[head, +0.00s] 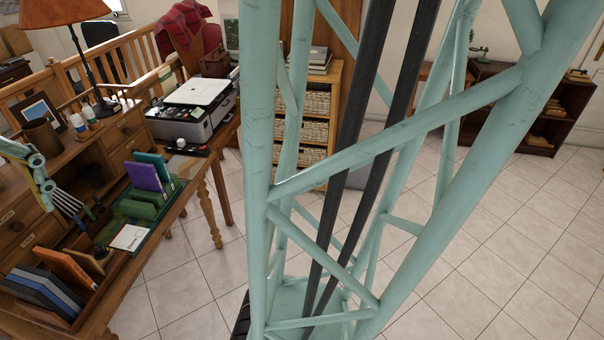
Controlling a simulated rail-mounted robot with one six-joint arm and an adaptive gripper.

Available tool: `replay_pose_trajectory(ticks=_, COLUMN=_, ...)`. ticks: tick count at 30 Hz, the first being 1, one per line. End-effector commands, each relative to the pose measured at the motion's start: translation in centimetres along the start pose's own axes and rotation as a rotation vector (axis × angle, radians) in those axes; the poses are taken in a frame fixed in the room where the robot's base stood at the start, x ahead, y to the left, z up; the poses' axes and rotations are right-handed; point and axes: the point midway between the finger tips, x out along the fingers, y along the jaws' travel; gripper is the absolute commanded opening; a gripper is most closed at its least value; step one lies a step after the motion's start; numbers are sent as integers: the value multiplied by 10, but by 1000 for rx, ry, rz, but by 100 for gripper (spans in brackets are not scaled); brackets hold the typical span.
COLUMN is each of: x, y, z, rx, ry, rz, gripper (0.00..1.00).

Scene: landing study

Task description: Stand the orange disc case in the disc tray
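The orange disc case (65,268) leans at the lower left of the head view, beside dark and blue cases (45,290) in a wooden box (97,300). A green tray (163,213), which looks like the disc tray, lies on the desk to the right. A purple case (144,177), a teal case (153,163) and green cases (143,200) stand in it. My gripper (75,208) hangs over the desk at the left edge, above and apart from the orange case. Its fingers are small here, and I cannot tell their opening or see anything held.
A white case or card (128,237) lies near the desk's front edge. A lamp (105,108), bottles (82,125), a cup (42,137) and a picture frame (36,110) stand behind. A printer (195,110) is beyond. My green column blocks the middle; tiled floor lies right.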

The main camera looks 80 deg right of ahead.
Motion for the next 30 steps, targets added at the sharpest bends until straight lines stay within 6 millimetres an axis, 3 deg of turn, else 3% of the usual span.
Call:
replay_pose_trajectory(ticks=1, x=-5, y=12, z=4, rx=3, ry=8, rz=2, gripper=90)
replay_pose_trajectory(ticks=16, x=-38, y=29, z=85, rx=-235, ry=48, rz=-22, gripper=90)
replay_pose_trajectory(ticks=30, x=-50, y=52, z=156, rx=-434, ry=85, rz=-40, gripper=90)
